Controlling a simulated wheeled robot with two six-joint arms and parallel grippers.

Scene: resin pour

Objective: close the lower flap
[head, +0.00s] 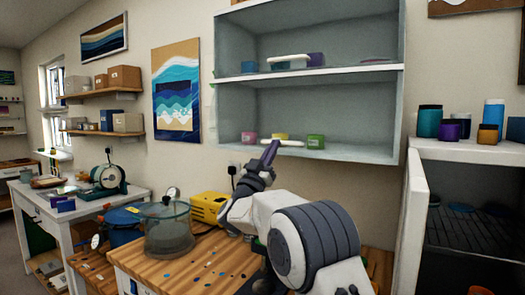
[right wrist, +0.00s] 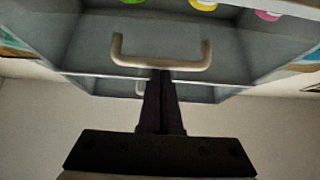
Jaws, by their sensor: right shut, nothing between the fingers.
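The wall cabinet (head: 309,108) has an upper and a lower bay. The lower flap seems see-through and shows mainly by its pale bar handle (head: 292,143), in front of the small cups. The handle also shows large in the right wrist view (right wrist: 160,65). The flap looks close to the cabinet front; I cannot tell whether it is fully shut. My right gripper (head: 272,148) is shut and empty, its tips (right wrist: 160,75) at the middle of this handle. I cannot tell whether they touch it. My left gripper is out of view.
Pink (head: 249,137), yellow (head: 280,137) and green (head: 315,141) cups stand in the lower bay. The upper bay has its own pale handle (head: 290,59). A workbench (head: 205,262) with a glass-walled pot (head: 167,232) is below left. A white unit (head: 455,152) with jars stands right.

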